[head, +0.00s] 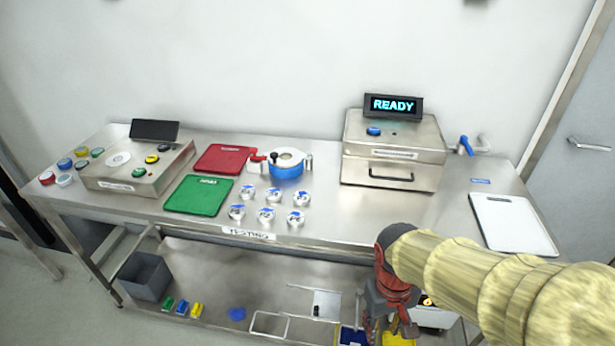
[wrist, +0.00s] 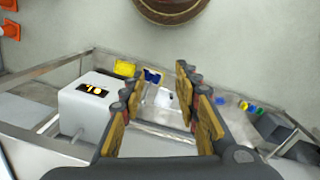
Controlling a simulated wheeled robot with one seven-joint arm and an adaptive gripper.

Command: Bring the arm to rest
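My arm (head: 470,268), in a pale yellow sleeve, reaches in from the lower right of the head view. My gripper (head: 388,318) hangs at the front edge of the steel table (head: 330,222), pointing down. In the wrist view my gripper (wrist: 158,85) has its two fingers well apart, with nothing between them. Below the fingers lie the lower shelf and floor.
A steel box (head: 390,150) with a READY display (head: 393,105) and a white board (head: 512,224) stand on the table. Red (head: 223,158) and green (head: 198,195) mats and several jars are further left. A white device (wrist: 92,108) sits below, near my gripper.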

